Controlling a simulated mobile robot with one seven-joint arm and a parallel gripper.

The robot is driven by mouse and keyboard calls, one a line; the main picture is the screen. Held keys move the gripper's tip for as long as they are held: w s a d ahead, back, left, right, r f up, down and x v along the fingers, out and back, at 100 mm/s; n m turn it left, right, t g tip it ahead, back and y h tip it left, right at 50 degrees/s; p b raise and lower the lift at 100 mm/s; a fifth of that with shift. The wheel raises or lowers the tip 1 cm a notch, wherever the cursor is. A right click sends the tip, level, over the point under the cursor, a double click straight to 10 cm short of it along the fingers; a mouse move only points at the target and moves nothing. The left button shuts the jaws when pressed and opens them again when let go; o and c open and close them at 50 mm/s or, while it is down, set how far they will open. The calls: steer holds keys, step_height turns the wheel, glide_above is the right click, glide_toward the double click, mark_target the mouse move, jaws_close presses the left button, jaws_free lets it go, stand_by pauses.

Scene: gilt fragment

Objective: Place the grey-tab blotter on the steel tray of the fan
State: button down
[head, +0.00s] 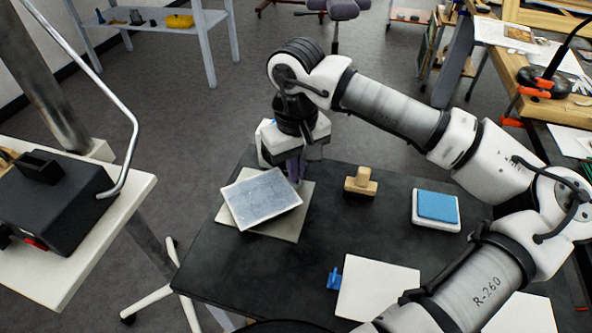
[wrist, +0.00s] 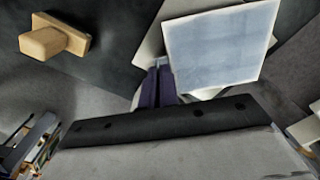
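A square grey-blue panel with a pale border (head: 262,198), seemingly the grey-tab blotter, lies askew over a larger beige-grey sheet (head: 292,229) on the dark table. It is large in the wrist view (wrist: 220,45). My gripper (head: 293,172) is at its upper right edge in the head view. In the wrist view the purple fingers (wrist: 158,75) are nearly together on a small pale tab at the panel's left edge. Whether the panel touches the sheet I cannot tell. A black box with a handle (head: 62,203), possibly the fan, stands at left; I cannot make out its steel tray.
A wooden block with a grip (head: 361,183) and a blue-topped pad (head: 437,206) stand right of the panel. A white square (head: 378,290) with a blue tab (head: 334,279) lies in front. A gap of floor separates the dark table from the white left table (head: 115,200).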

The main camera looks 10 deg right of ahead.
steer(key=shift+f, duration=0.8)
steer(key=shift+f, duration=0.1)
steer(key=shift+f+b, duration=0.15)
steer(key=shift+b, duration=0.15)
steer(key=c, duration=1.7)
jaws_free()
steer(key=shift+r, duration=0.2)
steer(key=shift+r+p, duration=0.25)
steer(key=shift+p, duration=0.25)
step_height(320, 180, up, 12)
steer(key=shift+f+b, duration=0.2)
steer(key=shift+b, duration=0.4)
